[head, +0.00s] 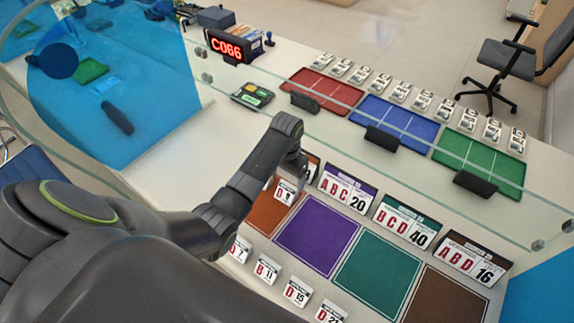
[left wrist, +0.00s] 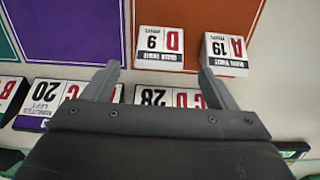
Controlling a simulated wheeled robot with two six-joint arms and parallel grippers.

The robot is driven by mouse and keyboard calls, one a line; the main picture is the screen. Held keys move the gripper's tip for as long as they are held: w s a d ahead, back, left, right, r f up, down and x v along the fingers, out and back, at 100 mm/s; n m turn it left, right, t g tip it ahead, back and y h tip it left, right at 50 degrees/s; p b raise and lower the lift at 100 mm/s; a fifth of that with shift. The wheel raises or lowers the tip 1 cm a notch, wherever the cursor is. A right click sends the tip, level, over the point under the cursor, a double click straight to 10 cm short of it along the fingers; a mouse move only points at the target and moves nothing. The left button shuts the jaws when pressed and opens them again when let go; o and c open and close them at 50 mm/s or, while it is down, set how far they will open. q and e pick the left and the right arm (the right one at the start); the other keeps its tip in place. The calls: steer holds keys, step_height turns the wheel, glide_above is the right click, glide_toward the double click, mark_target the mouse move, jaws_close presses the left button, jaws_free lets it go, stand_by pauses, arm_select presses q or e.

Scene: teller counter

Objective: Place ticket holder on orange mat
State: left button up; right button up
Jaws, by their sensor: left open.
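The orange mat (head: 264,217) lies left of the purple mat, partly hidden by my left arm; it also shows in the left wrist view (left wrist: 192,12). A small white ticket holder marked D 9 (head: 285,192) stands at the mat's edge, by its sign. My right gripper is out of view.
Purple (head: 317,236), teal (head: 378,273) and brown (head: 446,299) mats lie to the right, with signs behind. Several small holders, including B 11 (head: 267,269), stand in front. A glass screen and red (head: 322,91), blue (head: 392,121) and green (head: 480,160) trays are beyond.

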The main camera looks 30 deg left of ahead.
mark_target(287, 189)
arm_select(q)
step_height(287, 189, up, 5)
steer(key=shift+r, duration=0.1)
stand_by(0.7)
